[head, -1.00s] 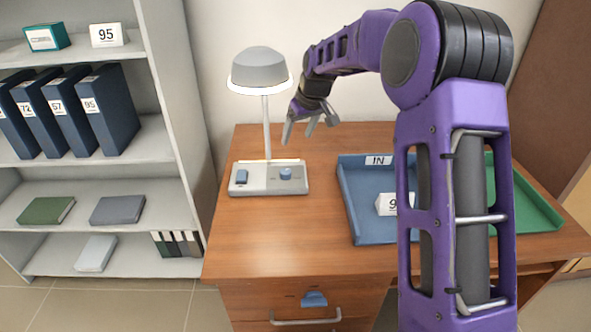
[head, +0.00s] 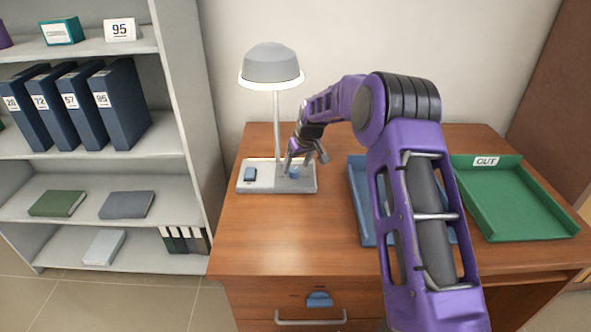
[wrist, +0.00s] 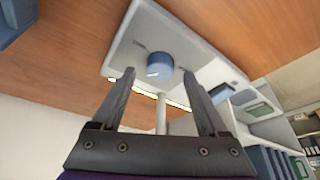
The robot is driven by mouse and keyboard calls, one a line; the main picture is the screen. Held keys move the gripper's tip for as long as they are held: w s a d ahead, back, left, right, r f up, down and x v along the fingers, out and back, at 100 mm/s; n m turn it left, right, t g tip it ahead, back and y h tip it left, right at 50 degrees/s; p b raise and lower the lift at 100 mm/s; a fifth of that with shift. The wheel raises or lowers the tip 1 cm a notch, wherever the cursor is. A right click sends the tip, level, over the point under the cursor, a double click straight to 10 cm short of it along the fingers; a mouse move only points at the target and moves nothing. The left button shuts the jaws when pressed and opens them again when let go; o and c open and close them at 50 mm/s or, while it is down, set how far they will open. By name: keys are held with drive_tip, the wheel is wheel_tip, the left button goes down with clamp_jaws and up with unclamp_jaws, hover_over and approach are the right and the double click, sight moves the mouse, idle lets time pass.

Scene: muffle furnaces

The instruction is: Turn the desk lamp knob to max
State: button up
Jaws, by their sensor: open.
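The desk lamp (head: 270,66) stands at the back left of the desk, its shade rim glowing. Its grey base (head: 268,187) carries a blue switch (head: 250,174) on the left and a round blue knob (head: 294,172) on the right. In the wrist view the knob (wrist: 159,67) has a white pointer mark and sits beyond the fingertips, roughly between them. My gripper (head: 302,160) is open and empty, just above the knob; in the wrist view its two fingers (wrist: 160,82) are spread. I see no clear contact with the knob. Markings near the knob are too small to read.
A blue tray (head: 361,215), partly hidden by my arm, and a green OUT tray (head: 520,208) lie on the desk to the right. A shelf unit (head: 180,137) with binders stands at the left. The desk's front left (head: 270,245) is clear.

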drive_tip(key=shift+x, duration=1.25)
clamp_jaws()
